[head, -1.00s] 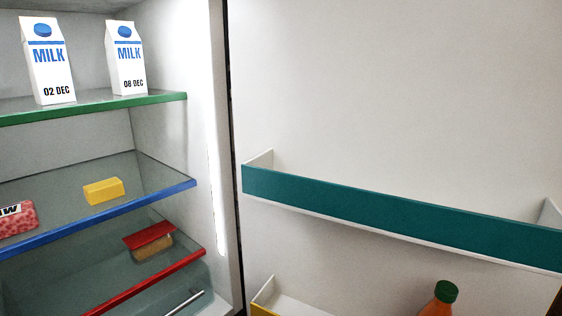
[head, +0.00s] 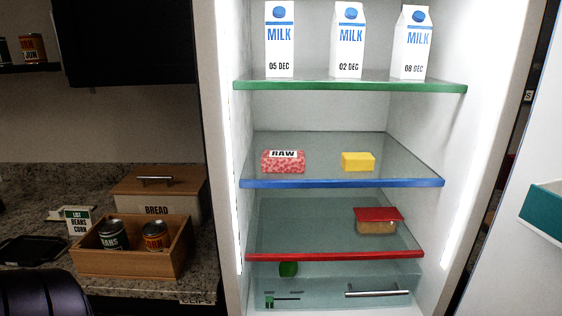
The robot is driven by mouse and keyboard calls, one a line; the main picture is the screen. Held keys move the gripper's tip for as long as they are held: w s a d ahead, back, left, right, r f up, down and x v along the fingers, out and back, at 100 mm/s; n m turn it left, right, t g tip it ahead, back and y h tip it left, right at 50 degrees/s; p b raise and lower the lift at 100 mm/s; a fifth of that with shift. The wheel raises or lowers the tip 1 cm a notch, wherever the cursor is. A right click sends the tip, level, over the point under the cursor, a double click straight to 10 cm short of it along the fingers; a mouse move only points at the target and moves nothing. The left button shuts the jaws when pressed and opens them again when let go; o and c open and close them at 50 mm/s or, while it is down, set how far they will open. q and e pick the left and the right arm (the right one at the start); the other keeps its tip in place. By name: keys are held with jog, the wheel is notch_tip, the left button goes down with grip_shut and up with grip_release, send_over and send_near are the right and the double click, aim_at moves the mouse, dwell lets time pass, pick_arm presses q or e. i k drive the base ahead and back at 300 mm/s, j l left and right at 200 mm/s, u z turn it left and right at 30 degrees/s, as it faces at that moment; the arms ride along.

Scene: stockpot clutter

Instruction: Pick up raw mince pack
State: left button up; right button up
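The raw mince pack (head: 283,162) is a pink-red speckled block with a white label reading RAW. It lies on the left part of the blue-edged glass shelf (head: 345,183) in the open fridge. A yellow block (head: 358,161) lies to its right on the same shelf, with a gap between them. Neither of my grippers shows in the head view.
Three milk cartons (head: 348,42) stand on the green-edged shelf above. A red-lidded container (head: 378,220) sits on the red-edged shelf below, over a clear drawer (head: 375,291). The fridge door (head: 530,170) is open at right. A wooden crate with cans (head: 130,262) stands on the counter at left.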

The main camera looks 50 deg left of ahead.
aim_at(272, 160)
jog(key=u, duration=1.45)
jog(key=j, duration=0.35)
jog(key=k+j, duration=0.1)
jog(key=j, duration=0.25)
